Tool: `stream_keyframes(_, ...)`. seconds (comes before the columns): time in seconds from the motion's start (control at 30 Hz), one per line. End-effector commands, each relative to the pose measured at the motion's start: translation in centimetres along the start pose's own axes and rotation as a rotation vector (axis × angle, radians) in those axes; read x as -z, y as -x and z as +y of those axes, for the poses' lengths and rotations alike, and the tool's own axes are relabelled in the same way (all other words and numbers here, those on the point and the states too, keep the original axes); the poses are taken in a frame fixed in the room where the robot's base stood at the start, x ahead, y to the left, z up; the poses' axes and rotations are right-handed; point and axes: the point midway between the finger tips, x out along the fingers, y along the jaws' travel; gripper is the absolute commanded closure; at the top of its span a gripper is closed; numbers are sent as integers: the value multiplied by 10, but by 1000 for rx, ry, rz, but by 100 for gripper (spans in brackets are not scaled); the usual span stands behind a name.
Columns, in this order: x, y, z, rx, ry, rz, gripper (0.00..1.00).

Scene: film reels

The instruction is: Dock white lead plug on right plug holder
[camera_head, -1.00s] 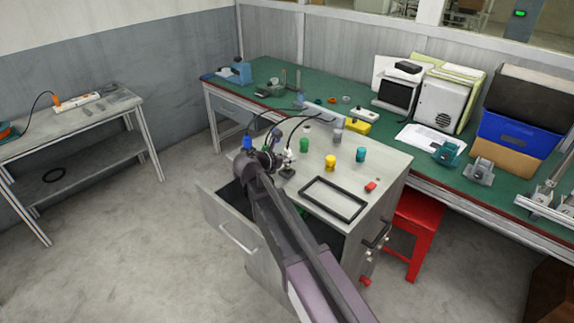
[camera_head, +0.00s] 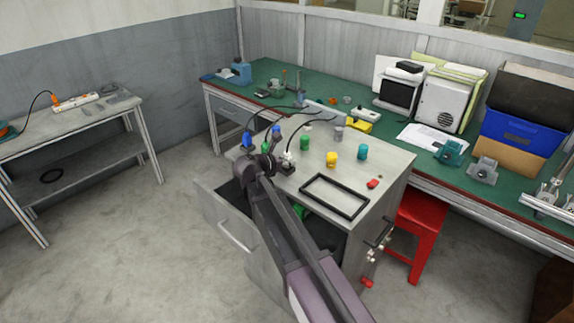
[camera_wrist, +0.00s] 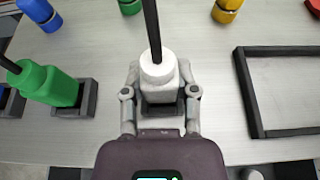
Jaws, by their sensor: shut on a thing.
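The white lead plug (camera_wrist: 158,70) stands upright between the fingers of my gripper (camera_wrist: 160,100) in the wrist view, with its black cable rising from the top. My gripper is shut on it. The right plug holder (camera_wrist: 161,111), a dark block, shows directly below the plug; the fingers hide part of it, and I cannot tell whether the plug is fully seated. In the head view the white plug (camera_head: 288,156) is right above the holder (camera_head: 286,169), and my gripper (camera_head: 280,163) is beside them at the cabinet's left front.
A green plug (camera_wrist: 48,84) stands in a holder (camera_wrist: 88,98) to the left. A blue plug (camera_head: 247,139) is farther left. Colored canisters, such as the yellow one (camera_head: 331,160), stand behind. A black frame (camera_head: 335,196) lies to the right. An open drawer (camera_head: 230,222) juts out front.

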Motion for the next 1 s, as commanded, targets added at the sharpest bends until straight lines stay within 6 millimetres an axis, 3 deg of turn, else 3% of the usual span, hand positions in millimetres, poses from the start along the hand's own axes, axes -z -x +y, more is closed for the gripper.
stream_keyframes(0.47, 4, -2, 0, 1, 0, 0, 100)
stream_keyframes(0.5, 2, -2, 0, 1, 0, 0, 50)
stream_keyframes(0.57, 2, -2, 0, 1, 0, 0, 32)
stream_keyframes(0.6, 2, -2, 0, 1, 0, 0, 28)
stream_keyframes(1.0, 2, -1, 0, 1, 0, 0, 28)
